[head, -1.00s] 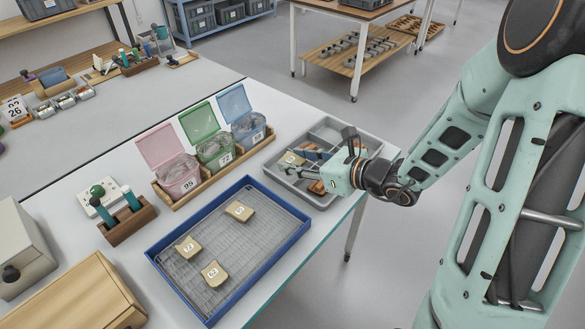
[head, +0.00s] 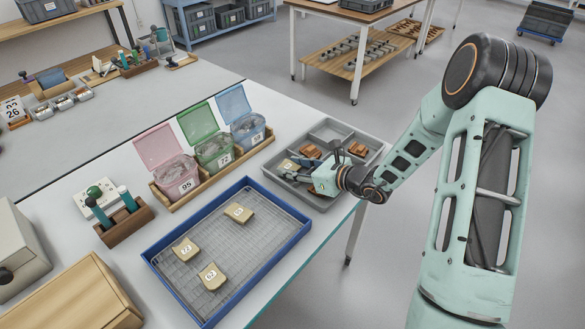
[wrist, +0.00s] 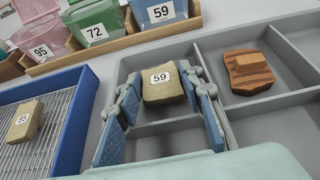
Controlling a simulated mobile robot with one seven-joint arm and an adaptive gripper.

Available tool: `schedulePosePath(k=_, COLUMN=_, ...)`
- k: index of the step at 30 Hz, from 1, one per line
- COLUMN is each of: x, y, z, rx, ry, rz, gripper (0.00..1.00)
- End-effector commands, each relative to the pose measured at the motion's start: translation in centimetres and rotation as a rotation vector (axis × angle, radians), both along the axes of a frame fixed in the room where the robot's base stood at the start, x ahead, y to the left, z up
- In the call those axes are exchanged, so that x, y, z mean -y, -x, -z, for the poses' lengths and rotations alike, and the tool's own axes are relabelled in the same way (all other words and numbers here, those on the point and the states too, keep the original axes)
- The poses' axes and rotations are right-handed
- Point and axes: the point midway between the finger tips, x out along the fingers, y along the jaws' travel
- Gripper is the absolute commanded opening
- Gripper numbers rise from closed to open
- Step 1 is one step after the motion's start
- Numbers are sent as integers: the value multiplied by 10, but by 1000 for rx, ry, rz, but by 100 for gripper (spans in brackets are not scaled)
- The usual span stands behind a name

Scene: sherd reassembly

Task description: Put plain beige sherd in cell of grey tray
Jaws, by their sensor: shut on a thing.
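The plain beige sherd, labelled 59 (wrist: 163,85), is between the fingertips of my gripper (wrist: 166,92), which is shut on it. It is in or just over a left-hand cell of the grey tray (wrist: 255,101). I cannot tell whether it touches the cell floor. In the head view the sherd (head: 288,165) shows at the left side of the grey tray (head: 330,122), with my gripper (head: 312,163) reaching in from the right. A striped terracotta sherd (wrist: 249,72) lies in the neighbouring cell to the right.
A blue-rimmed tray (head: 208,322) with a wire mesh holds three beige sherds, left of the grey tray. Open pink (head: 176,178), green (head: 215,152) and blue (head: 248,131) boxes, labelled 95, 72 and 59, stand in a wooden holder behind. Dividers separate the grey tray's cells.

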Motion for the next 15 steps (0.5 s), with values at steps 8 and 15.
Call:
schedulePosePath(k=8, x=0, y=0, z=1, rx=2, ry=0, rz=-1, gripper=11)
schedulePosePath(k=15, x=0, y=0, z=3, rx=1, ry=0, rz=0, gripper=43)
